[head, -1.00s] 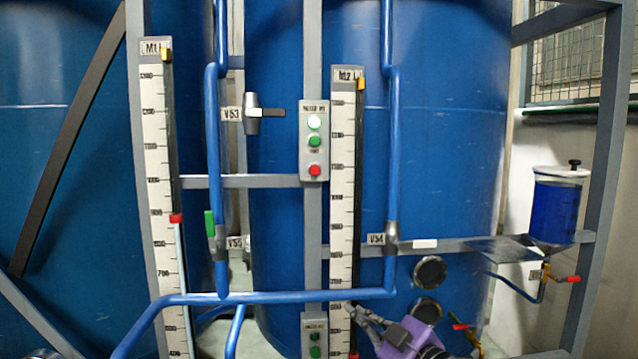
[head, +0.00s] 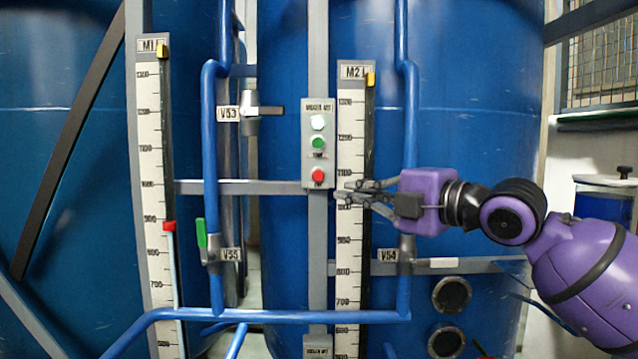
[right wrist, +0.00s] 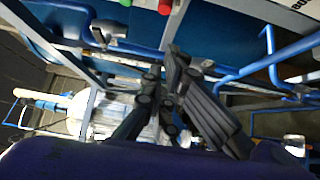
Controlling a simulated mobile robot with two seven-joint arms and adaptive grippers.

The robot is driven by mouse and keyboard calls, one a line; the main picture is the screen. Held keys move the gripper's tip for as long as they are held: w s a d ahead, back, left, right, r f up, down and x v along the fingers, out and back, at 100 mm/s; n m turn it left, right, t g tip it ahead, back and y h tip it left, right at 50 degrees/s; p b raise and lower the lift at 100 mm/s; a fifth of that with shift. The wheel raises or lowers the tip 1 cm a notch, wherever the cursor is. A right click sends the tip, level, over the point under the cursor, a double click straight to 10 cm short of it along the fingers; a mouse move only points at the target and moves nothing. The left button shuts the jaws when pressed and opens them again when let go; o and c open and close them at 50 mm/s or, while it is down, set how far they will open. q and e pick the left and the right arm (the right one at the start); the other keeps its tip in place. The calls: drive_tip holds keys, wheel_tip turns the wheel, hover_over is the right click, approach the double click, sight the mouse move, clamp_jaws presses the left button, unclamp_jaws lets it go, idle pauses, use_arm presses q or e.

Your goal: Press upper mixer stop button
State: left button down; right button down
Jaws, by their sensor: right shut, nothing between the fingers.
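The upper mixer control box (head: 317,143) is a grey panel on a vertical post in the head view. It carries a white light (head: 318,122), a green button (head: 318,143) and, at its bottom, the red stop button (head: 317,175). My right gripper (head: 342,191) is shut and empty. Its fingertips point left, just right of and slightly below the red button, in front of the M2 scale, and appear apart from the button. In the right wrist view the dark fingers (right wrist: 172,75) are close together, with a red button (right wrist: 165,6) at the top edge. My left gripper is not in view.
The M2 scale (head: 352,130) stands right beside the box. Blue pipes (head: 212,150) run on both sides, with valve V53 (head: 250,112) to the left. A second mixer box (head: 317,347) shows partly at the bottom edge. Large blue tanks (head: 470,60) fill the back.

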sight(318, 175)
drive_tip(key=w+d+p+x, duration=0.1)
drive_tip(key=w+d+x, duration=0.1)
drive_tip(key=x, duration=1.1)
drive_tip(key=shift+p, duration=0.4)
drive_tip(key=shift+d+f, duration=0.1)
drive_tip(key=shift+d, duration=0.05)
drive_tip(key=shift+w, duration=0.1)
